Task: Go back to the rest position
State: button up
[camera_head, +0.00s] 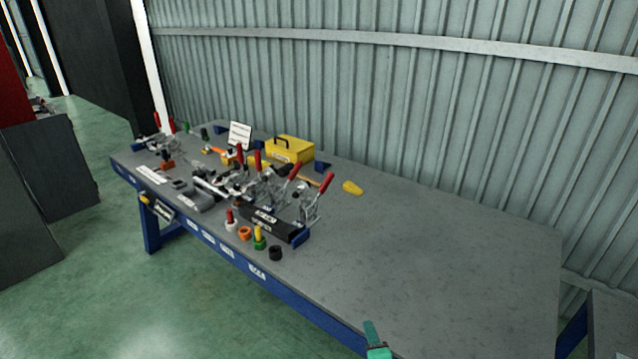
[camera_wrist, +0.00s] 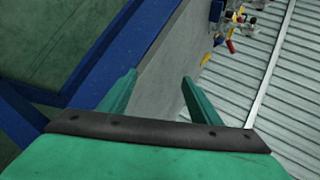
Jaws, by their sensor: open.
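My gripper (camera_wrist: 159,82) is green and shows in the wrist view with its two fingers spread apart and nothing between them. In the head view, one green finger of my gripper (camera_head: 374,338) shows at the bottom edge, in front of the near right part of the workbench (camera_head: 440,250). The rest of my arm is out of that view. In the wrist view the bare grey bench top (camera_wrist: 165,60) lies beyond the fingers, with the blue bench frame (camera_wrist: 120,58) on the left.
Toggle clamps with red handles (camera_head: 312,200), a yellow toolbox (camera_head: 290,149), a black block (camera_head: 272,222) and small coloured parts (camera_head: 246,233) crowd the bench's left half. Its right half is clear. A corrugated wall (camera_head: 400,110) stands behind. Green floor (camera_head: 200,300) lies in front.

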jog(key=s+a+f+n+t, duration=0.1)
jog(key=s+f+n, duration=0.2)
jog(key=s+n, duration=0.5)
jog(key=s+f+n+t, duration=0.1)
jog(key=s+f+n, duration=0.15)
jog(key=s, duration=0.95)
jog(key=s+a+r+n, duration=0.2)
jog(key=s+a+n, duration=0.1)
jog(key=s+a, duration=0.3)
jog(key=s+a+r+n+t, duration=0.1)
jog(key=s+a+r+n, duration=0.2)
jog(key=s+a, duration=0.3)
jog(key=s, duration=0.4)
jog(key=shift+s, duration=0.15)
